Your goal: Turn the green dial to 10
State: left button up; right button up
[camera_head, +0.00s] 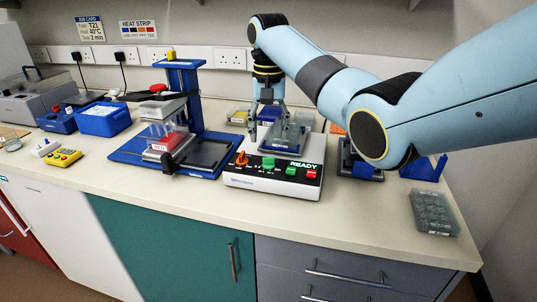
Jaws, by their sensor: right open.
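The green dial (268,163) is on the sloped front panel of a white bench device (258,182), between an orange knob (241,158) and a green button (292,170). Its pointer and scale marks are too small to read. A lit display (303,165) on the panel says READY. My right gripper (266,124) is open, pointing down at the back left of the device, behind and above the dial and apart from it. A clear tube rack (287,136) sits on top of the device. My left gripper is not in view.
A blue stand (186,100) with a red-labelled block is left of the device. A blue bin (103,119) and yellow multimeter (63,157) are farther left. A red button (311,174) is at the panel's right. A grey well tray (433,212) lies at right. The front counter is clear.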

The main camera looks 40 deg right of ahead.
aim_at(268, 158)
notch_tip(268, 158, down, 7)
jog(key=shift+f, duration=0.2)
grip_shut()
dwell(0.4)
